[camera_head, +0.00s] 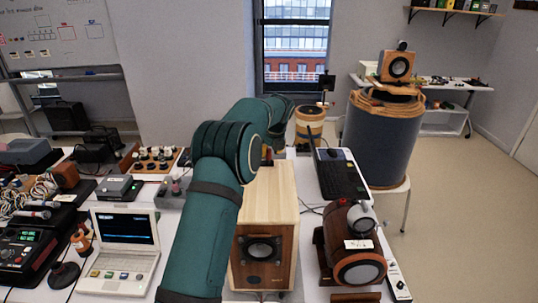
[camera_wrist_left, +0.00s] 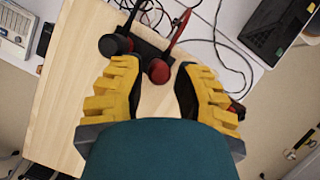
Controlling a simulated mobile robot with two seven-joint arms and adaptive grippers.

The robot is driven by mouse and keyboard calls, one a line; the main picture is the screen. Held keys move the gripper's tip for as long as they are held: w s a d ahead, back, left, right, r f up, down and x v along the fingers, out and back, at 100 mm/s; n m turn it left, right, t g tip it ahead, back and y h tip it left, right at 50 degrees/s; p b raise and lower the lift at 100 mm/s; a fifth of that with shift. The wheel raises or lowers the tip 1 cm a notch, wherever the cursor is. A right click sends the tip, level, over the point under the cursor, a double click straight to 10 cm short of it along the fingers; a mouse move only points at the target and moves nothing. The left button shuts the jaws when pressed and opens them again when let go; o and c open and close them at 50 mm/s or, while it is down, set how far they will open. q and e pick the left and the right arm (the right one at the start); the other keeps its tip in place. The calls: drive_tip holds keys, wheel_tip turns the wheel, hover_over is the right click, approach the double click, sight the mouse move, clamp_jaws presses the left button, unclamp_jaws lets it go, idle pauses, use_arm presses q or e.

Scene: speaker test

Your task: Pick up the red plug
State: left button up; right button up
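In the left wrist view, the red plug (camera_wrist_left: 158,71) has a round dark red end and a red shaft. It is at the far edge of the light wooden speaker box top (camera_wrist_left: 72,75). A black plug (camera_wrist_left: 114,44) is just left of it. My left gripper (camera_wrist_left: 157,80) has yellow ridged fingers with black inner pads. They are spread wide, with the red plug showing near the gap between their tips; no contact is visible. In the head view, my teal left arm reaches over the speaker (camera_head: 272,200) and hides most of the gripper. My right gripper is out of view.
Loose cables lie behind the plugs. In the head view, a laptop (camera_head: 123,245) stands left of the speaker, a black keyboard-like device (camera_head: 340,174) right behind it, and a brown cylindrical device (camera_head: 352,243) at right. The left table side is crowded.

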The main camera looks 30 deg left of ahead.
sight(269, 149)
use_arm(q)
drive_tip(key=shift+a+f, duration=0.2)
drive_tip(key=shift+f, duration=0.15)
clamp_jaws()
drive_tip(key=shift+r, duration=0.1)
wheel_tip(269, 149, up, 10)
drive_tip(key=shift+r+p, duration=0.1)
drive_tip(key=shift+p, duration=0.55)
drive_tip(key=shift+r+p, duration=0.35)
drive_tip(key=shift+r, duration=1.55)
